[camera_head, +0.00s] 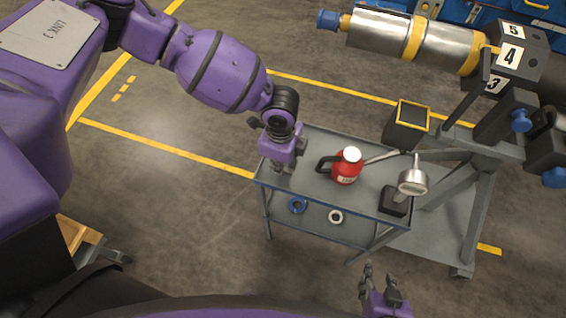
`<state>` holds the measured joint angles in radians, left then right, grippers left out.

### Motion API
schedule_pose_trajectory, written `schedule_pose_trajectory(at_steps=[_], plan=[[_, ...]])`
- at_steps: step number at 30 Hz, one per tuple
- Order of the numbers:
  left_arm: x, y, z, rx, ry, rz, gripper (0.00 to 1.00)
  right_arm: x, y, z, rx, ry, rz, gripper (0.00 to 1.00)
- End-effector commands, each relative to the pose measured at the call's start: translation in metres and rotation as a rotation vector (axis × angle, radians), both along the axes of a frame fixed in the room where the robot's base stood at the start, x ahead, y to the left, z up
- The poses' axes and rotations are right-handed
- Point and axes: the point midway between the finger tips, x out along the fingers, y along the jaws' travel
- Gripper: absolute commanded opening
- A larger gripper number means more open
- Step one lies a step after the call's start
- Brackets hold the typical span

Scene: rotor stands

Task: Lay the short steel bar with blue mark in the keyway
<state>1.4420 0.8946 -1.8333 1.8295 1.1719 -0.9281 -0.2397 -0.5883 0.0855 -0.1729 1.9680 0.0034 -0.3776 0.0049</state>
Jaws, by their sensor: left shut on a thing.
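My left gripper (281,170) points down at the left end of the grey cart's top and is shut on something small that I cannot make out. The short steel bar with the blue mark cannot be made out in this view. The steel rotor (385,33) with yellow bands lies on its stand at the upper right, with a blue-capped shaft end (328,19) at its left. I cannot make out the keyway on it. My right gripper (379,273) is at the bottom, in front of the cart, with its fingers apart and nothing between them.
The cart (310,178) carries a red oil can (347,166), a round gauge (413,182) and a black box (394,200). Blue (298,205) and white (336,216) rings lie on its lower shelf. A dark open bin (405,127) stands behind. The stand's block (524,55) bears numbers.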

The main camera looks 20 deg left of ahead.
Motion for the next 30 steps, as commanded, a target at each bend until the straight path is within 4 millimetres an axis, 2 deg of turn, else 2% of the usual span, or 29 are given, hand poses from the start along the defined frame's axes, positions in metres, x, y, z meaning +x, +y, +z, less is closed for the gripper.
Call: schedule_pose_trajectory(at_steps=[1,16,30], plan=[[0.001,0.0,0.007,0.0,-0.004,0.001,0.0,0.005,0.001,0.006,0.002,-0.011,-0.002,0.4],[0.001,0.0,0.039,0.0,-0.005,0.0,0.0,0.027,0.001,0.034,0.004,-0.069,-0.007,0.4],[0.0,0.0,0.041,0.0,0.0,-0.001,0.0,0.027,-0.004,0.035,-0.007,-0.07,0.002,0.4]])
